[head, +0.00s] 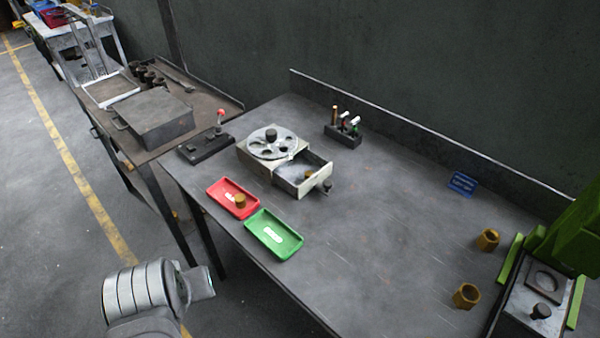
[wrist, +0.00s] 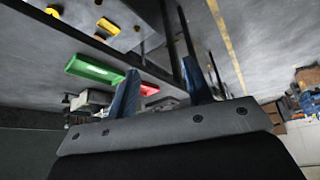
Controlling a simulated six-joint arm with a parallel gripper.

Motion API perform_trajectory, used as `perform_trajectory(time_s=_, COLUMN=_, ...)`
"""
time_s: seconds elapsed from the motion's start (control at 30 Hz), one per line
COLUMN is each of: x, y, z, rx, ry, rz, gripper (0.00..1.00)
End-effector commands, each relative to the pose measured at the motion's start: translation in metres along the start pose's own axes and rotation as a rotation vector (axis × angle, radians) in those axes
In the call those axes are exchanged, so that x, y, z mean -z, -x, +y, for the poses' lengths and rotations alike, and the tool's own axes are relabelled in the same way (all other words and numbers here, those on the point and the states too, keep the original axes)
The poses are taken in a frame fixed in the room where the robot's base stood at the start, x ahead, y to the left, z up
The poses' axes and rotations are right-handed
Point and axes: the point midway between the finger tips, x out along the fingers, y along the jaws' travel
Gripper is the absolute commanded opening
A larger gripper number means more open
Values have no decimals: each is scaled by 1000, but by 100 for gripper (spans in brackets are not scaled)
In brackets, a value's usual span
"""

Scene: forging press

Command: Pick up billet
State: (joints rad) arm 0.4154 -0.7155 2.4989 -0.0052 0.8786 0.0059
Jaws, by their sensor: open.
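A small brass cylinder that looks like a billet (head: 240,201) stands in the red tray (head: 222,186) on the bench. A similar small brass piece (head: 309,174) lies in the open drawer of the metal box. Two larger brass pieces (head: 487,240) (head: 466,295) stand at the right, by the press; which of these is meant by billet I cannot tell. My gripper (wrist: 160,68) shows in the wrist view with its two blue fingers apart and nothing between them. It is off to the side of the bench, apart from all the brass pieces. My fingers are not visible in the head view.
A green tray (head: 273,236) lies beside the red tray. The metal box with a round dial (head: 272,141) stands behind them, near a red-knobbed lever (head: 220,115). A green press (head: 566,235) stands at the right. The bench middle is clear.

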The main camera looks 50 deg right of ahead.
Motion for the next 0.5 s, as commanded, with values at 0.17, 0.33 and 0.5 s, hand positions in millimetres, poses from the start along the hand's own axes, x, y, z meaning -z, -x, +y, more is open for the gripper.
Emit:
perform_trajectory(time_s=0.17, x=0, y=0, z=0, rx=0, ry=0, rz=0, gripper=49)
perform_trajectory(time_s=0.33, x=0, y=0, z=0, rx=0, ry=0, rz=0, gripper=49)
perform_trajectory(time_s=0.5, x=10, y=4, z=3, rx=-7, ry=9, rz=-13, gripper=49)
